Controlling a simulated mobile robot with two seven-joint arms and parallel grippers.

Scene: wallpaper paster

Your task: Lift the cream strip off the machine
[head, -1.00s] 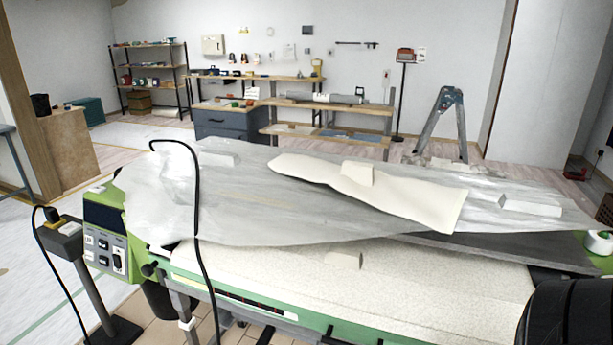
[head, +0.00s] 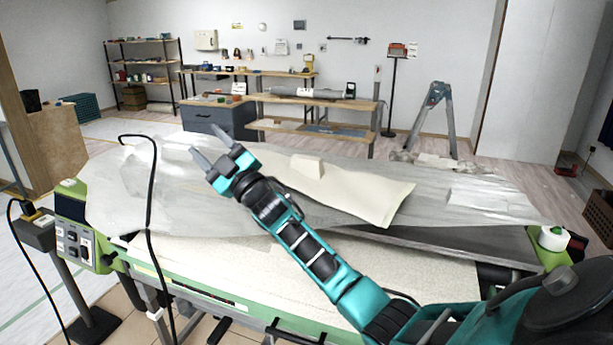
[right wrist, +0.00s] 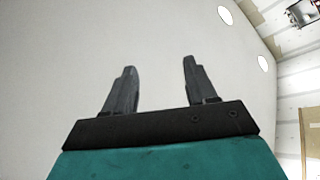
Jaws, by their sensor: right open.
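The cream strip (head: 345,190) lies at a slant across the grey-white sheet on top of the machine (head: 440,273). A small pale block (head: 307,166) rests on the strip. My right gripper (head: 211,148) reaches across the machine from the lower right. It is open and empty, raised to the left of the strip's left end, with its fingers pointing up and left. My right forearm and hand hide part of the strip's left and lower edge. In the right wrist view the two open fingers (right wrist: 155,85) stand apart before a plain pale surface. My left gripper is not in view.
The grey-white sheet (head: 115,195) covers the machine's top. A black cable (head: 151,230) loops over its left side. A green control box (head: 78,240) stands at the left and a white roll (head: 552,238) at the right end. Workbenches and a stepladder (head: 433,118) stand behind.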

